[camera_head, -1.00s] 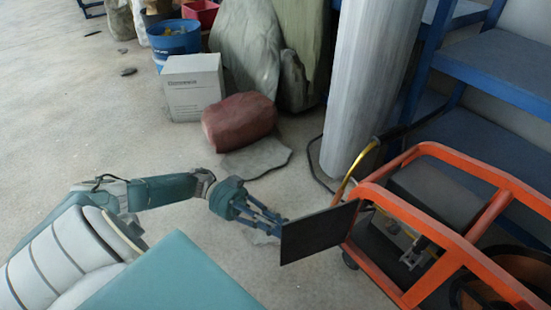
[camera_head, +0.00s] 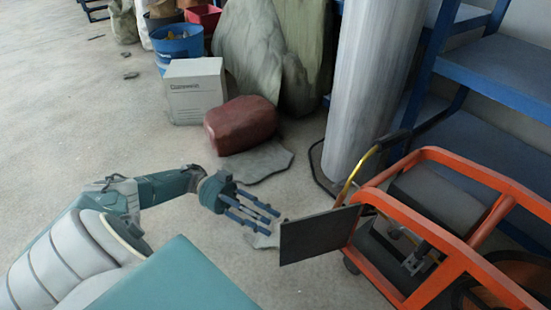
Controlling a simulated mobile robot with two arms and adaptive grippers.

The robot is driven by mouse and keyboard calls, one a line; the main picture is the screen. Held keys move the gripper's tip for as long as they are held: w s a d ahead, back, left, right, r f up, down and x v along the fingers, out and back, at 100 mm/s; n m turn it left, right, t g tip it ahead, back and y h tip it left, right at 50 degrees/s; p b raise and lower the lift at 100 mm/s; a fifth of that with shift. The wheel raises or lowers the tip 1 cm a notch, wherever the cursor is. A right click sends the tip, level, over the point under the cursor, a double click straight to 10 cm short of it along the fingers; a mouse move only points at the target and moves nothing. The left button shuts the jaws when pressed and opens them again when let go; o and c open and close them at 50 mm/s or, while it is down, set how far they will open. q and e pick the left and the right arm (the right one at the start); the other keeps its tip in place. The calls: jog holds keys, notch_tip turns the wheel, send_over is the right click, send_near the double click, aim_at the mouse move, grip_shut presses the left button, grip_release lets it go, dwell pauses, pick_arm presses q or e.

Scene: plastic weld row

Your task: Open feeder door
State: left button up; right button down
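A flat dark panel (camera_head: 318,236), which appears to be the feeder door, stands swung out at the left end of the orange-framed wire feeder cart (camera_head: 388,283). My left gripper (camera_head: 272,222) is just left of the panel's edge, with its fingers spread apart and nothing between them. The fingertips look close to the panel but apart from it.
A red-brown bundle (camera_head: 241,124) and a white box (camera_head: 195,88) lie on the floor behind my arm. A pale column (camera_head: 368,90) and blue shelving (camera_head: 500,70) stand behind the cart. Floor at the left is clear.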

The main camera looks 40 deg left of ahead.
pick_arm(q)
jog(key=shift+s+a, duration=0.1)
jog(key=shift+a, duration=0.8)
jog(key=shift+a, duration=0.1)
